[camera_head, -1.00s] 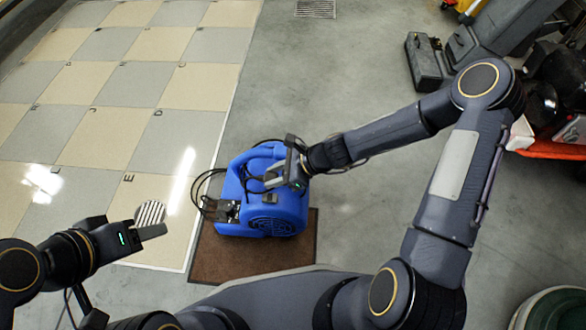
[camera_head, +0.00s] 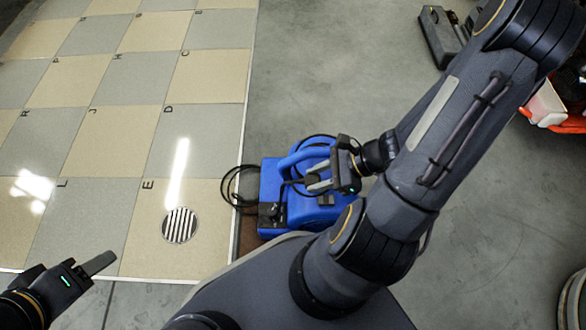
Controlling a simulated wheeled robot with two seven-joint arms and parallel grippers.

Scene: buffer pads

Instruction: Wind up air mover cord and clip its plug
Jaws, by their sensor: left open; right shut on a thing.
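The blue air mover (camera_head: 271,183) stands on the floor at the centre of the head view, partly hidden by my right arm and body. Its black cord (camera_head: 228,186) hangs in loops off its left side, and another loop arches over the top by the handle. My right gripper (camera_head: 318,182) is at the top of the air mover, beside the handle, shut on the cord. The exact grip is too small to make out, and I cannot pick out the plug. My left gripper (camera_head: 103,272) is open and empty at the lower left, well apart from the air mover.
A brown mat (camera_head: 247,238) shows under the air mover. A tiled, lettered floor (camera_head: 105,135) with a round grille (camera_head: 180,225) lies to the left. A dark case (camera_head: 440,36) and an orange-edged bin (camera_head: 562,122) stand at the right. Grey floor beyond the air mover is clear.

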